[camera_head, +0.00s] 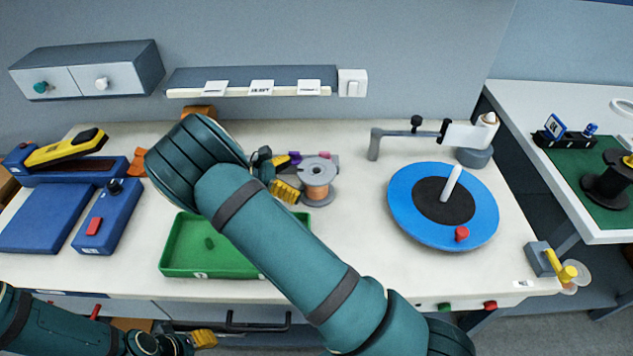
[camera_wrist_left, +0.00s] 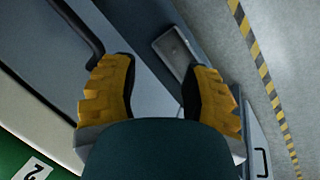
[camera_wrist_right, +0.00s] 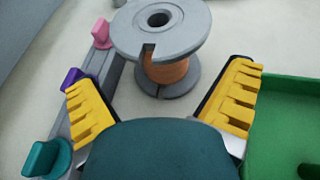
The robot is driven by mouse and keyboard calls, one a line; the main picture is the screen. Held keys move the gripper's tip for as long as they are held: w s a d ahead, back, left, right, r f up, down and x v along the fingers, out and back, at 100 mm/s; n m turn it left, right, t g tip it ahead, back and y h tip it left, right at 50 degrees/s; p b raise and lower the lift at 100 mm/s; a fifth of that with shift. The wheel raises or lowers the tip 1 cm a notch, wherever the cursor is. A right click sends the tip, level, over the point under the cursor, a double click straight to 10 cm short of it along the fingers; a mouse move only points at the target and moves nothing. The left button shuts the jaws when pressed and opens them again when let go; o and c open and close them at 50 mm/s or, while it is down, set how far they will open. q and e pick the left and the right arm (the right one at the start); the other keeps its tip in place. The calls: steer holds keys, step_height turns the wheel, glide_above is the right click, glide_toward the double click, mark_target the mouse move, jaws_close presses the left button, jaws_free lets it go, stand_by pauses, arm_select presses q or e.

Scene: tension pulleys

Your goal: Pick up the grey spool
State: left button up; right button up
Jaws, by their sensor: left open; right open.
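The grey spool (camera_head: 317,180), wound with copper-coloured wire, stands upright on the white bench behind the green tray. In the right wrist view the grey spool (camera_wrist_right: 160,30) is just ahead of my right gripper (camera_wrist_right: 160,95), which is open and empty with its yellow fingers to either side of the near part. In the head view my right gripper (camera_head: 283,177) is beside the spool on its left, partly hidden by my arm. My left gripper (camera_wrist_left: 160,95) is open and empty, low in front of the bench by the drawers; one yellow finger shows in the head view.
A green tray (camera_head: 215,271) lies in front of the spool. A grey strip with coloured knobs (camera_wrist_right: 97,70) runs along the spool's left. A blue turntable (camera_head: 403,205) with a white peg is to the right. Bench between spool and turntable is clear.

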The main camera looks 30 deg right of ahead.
mark_target(312, 183)
steer(key=x, duration=0.4)
steer(key=shift+s+a+f, duration=0.15)
steer(key=shift+s+f, duration=0.05)
steer(key=shift+f, duration=0.15)
steer(key=shift+s+d+f, duration=0.15)
steer(key=shift+d+f, duration=0.05)
steer(key=shift+d, duration=0.4)
steer(key=c, duration=1.4)
steer(key=shift+r, duration=0.15)
step_height(312, 183, up, 10)
steer(key=shift+f+p, duration=0.1)
steer(key=shift+p, duration=0.35)
